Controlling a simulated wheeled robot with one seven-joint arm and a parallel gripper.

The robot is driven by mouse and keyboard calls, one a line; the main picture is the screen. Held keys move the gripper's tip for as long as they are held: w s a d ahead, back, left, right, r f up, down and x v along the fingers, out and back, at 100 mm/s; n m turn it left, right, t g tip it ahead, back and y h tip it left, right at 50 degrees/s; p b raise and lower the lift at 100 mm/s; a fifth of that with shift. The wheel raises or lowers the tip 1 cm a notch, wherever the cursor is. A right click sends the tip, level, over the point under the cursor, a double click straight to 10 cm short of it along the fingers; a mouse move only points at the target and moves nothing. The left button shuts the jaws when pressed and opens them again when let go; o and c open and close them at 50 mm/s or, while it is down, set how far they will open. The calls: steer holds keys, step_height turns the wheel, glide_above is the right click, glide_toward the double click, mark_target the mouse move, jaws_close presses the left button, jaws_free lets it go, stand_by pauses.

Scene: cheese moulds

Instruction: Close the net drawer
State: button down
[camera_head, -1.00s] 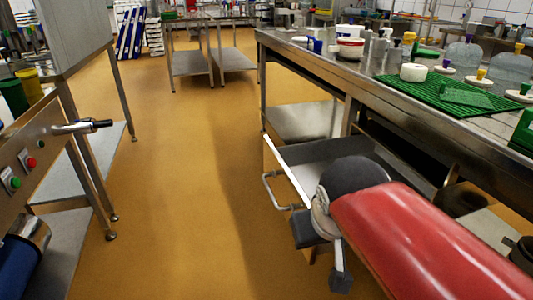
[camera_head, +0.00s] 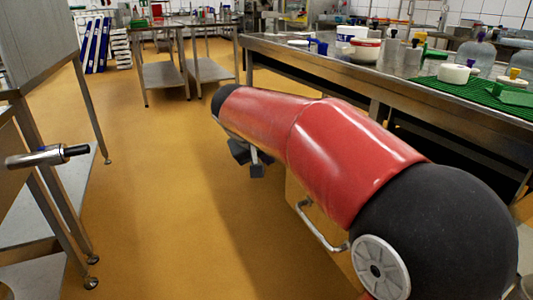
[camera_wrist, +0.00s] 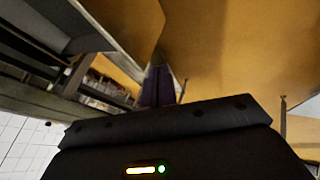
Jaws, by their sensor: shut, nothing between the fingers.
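The net drawer shows in the head view as its metal bar handle (camera_head: 320,228) and part of its front panel (camera_head: 297,196), beside the right-hand bench. My red arm hides most of the drawer, so I cannot tell how far out it stands. My gripper (camera_head: 254,168) is small and dark beneath the far end of the arm. It is shut and empty, beyond and left of the handle in the picture, apart from it. In the wrist view my gripper's dark fingers (camera_wrist: 157,87) are together over a blurred orange and grey background.
A long steel bench (camera_head: 420,92) with tubs, jars and a green mat (camera_head: 470,91) runs along the right. A steel stand (camera_head: 50,200) with a projecting handle (camera_head: 48,157) is at left. Steel tables (camera_head: 165,75) stand at the back. The orange floor between is clear.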

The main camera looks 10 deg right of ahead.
steer(key=w+d+f, duration=0.4)
steer(key=d, duration=0.1)
steer(key=shift+d+f, duration=0.25)
steer(key=shift+d, duration=0.15)
